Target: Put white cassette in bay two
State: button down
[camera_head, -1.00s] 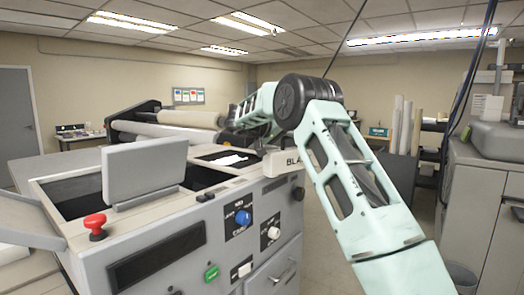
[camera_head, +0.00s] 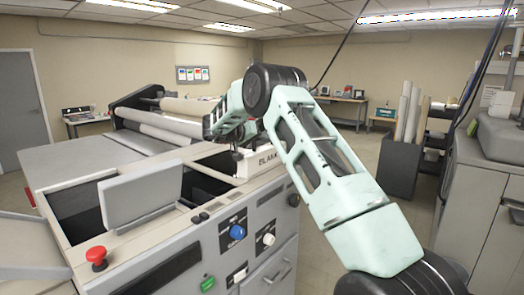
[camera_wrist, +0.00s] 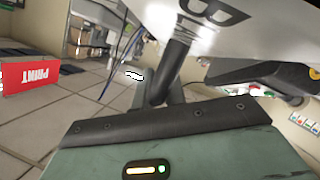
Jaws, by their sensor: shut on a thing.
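The white cassette (camera_head: 262,164), marked with dark letters starting "BLA", is at the right edge of the machine top. It also fills the top of the wrist view (camera_wrist: 205,28), where a large "B" shows. My gripper (camera_head: 239,158) is shut on it, and a dark finger (camera_wrist: 176,70) meets its underside in the wrist view. The grey machine (camera_head: 150,245) has a dark opening at the left (camera_head: 78,208) and another (camera_head: 205,182) just left of the cassette. I cannot tell which opening is bay two. My arm hides part of the gripper.
A grey raised panel (camera_head: 143,190) stands between the openings. A red button (camera_head: 97,256) sticks up at the front left, and knobs line the front. White rollers (camera_head: 160,132) lie behind.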

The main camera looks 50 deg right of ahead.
aim_at(261, 148)
jog(key=shift+f+p, duration=0.7)
jog(key=shift+f, duration=1.45)
jog(key=c, duration=1.5)
grip_release()
jog(key=shift+f, duration=0.15)
jog(key=shift+o, duration=0.2)
jog(key=b+v, duration=0.4)
jog(key=v, duration=0.6)
jog(key=shift+a, duration=0.35)
jog(key=shift+w+a+r, duration=0.1)
jog(key=shift+a+r, duration=0.25)
jog(key=shift+a, duration=0.3)
